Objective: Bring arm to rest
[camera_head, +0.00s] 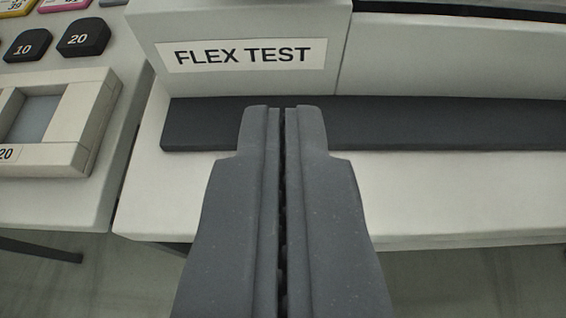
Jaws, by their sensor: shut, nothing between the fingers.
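My gripper (283,112) is in the middle of the camera view, pointing away from me. Its two dark grey fingers are together with only a thin dark line between them, and they hold nothing. The fingertips appear in front of a dark grey strip (440,128) at the foot of a light grey machine marked "FLEX TEST" (245,54). I cannot tell how far the tips are from the strip. The rest of my arm is out of view.
A white table (450,195) carries the machine. At left, another table (60,205) holds a pale frame (92,112) with a grey inset, and dark blocks marked "10" (25,45) and "20" (84,38). A narrow gap separates the tables. Floor (480,280) shows in front.

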